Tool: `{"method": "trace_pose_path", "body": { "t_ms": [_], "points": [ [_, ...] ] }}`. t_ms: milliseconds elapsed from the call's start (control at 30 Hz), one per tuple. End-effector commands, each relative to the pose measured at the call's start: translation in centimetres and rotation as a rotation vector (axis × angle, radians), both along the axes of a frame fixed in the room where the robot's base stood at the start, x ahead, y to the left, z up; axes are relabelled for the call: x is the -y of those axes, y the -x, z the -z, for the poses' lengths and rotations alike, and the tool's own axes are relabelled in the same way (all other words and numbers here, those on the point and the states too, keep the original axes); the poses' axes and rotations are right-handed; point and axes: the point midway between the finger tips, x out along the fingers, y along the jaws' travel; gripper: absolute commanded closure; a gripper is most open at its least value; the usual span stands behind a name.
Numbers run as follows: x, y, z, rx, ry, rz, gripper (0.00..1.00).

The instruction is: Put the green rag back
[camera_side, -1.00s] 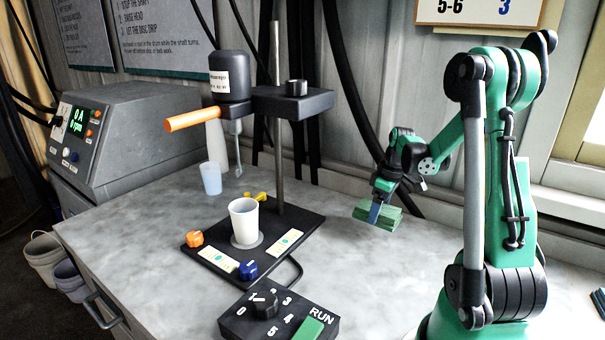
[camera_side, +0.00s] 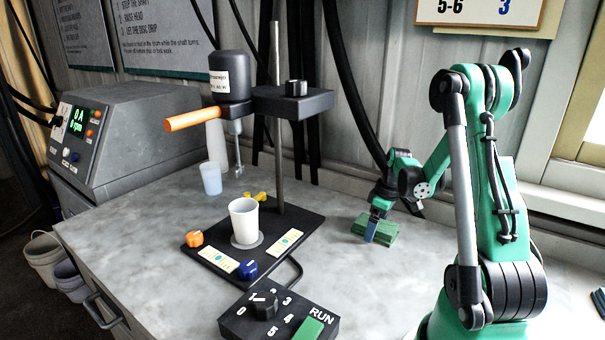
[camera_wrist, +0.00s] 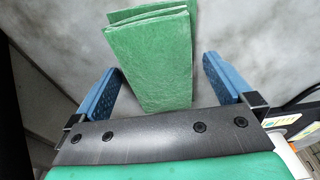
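The green rag (camera_side: 384,230), a folded stack of cloth, lies on the grey bench top to the right of the stand. In the wrist view the rag (camera_wrist: 152,60) shows between and beyond the two blue fingers, with a gap on each side. My gripper (camera_side: 371,230) points down at the rag, and its fingers (camera_wrist: 160,66) are open and not closed on it. In the side view the near blue finger covers part of the rag.
The stand's black base (camera_side: 310,222) with a white cup (camera_side: 244,221) is left of the rag. A black speed dial box (camera_side: 279,318) stands in front. The wall and hanging black cables (camera_side: 350,90) are behind. Bare bench surrounds the rag.

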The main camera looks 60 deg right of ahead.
Motion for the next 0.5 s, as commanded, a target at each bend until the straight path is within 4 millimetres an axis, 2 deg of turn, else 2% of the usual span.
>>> {"method": "trace_pose_path", "body": {
  "t_ms": [167,267,500],
  "points": [
    [0.0,0.0,-0.3,0.0,0.0,0.0,0.0],
    [0.0,0.1,-1.2,0.0,0.0,0.0,0.0],
    [0.0,0.8,-5.5,0.0,0.0,0.001,0.0]
  ]
}}
